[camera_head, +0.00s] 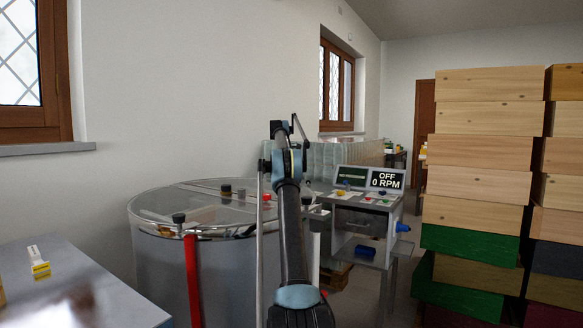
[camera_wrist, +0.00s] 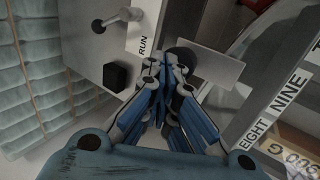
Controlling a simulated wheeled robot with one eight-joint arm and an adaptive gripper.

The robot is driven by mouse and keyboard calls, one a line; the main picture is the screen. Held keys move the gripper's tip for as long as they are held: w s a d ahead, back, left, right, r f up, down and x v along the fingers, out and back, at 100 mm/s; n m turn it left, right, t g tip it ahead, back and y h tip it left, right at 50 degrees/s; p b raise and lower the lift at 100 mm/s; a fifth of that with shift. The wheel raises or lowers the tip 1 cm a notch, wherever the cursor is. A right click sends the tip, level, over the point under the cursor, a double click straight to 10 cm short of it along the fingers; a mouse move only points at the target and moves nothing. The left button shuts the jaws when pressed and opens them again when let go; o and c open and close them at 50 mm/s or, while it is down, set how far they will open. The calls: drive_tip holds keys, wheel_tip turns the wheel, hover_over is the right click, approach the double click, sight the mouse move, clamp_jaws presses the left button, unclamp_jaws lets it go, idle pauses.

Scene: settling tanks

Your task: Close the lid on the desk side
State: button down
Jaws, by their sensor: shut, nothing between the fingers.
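The large round tank (camera_head: 160,262) stands left of centre, with a clear top (camera_head: 205,205) in a metal rim. Black knobs (camera_head: 178,218) and a red knob (camera_head: 266,197) sit on it. The clear lid on the desk side looks close to flat, but I cannot tell whether it is fully down. The grey desk (camera_head: 75,285) is at the lower left. In the wrist view my gripper (camera_wrist: 165,75) is shut and empty, beside a pale box (camera_wrist: 150,45) labelled RUN. In the head view my arm rises in front of the tank's right side, and the fingers are not clear.
A control stand (camera_head: 362,215) with a display (camera_head: 387,180) reading OFF, 0 RPM is right of my arm. Tall stacks of wooden boxes (camera_head: 485,155) fill the right. A yellow-and-white container (camera_head: 39,262) is on the desk.

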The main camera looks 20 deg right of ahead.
drive_tip(key=shift+d+f, duration=0.15)
drive_tip(key=shift+f, duration=0.35)
drive_tip(key=shift+s, duration=0.1)
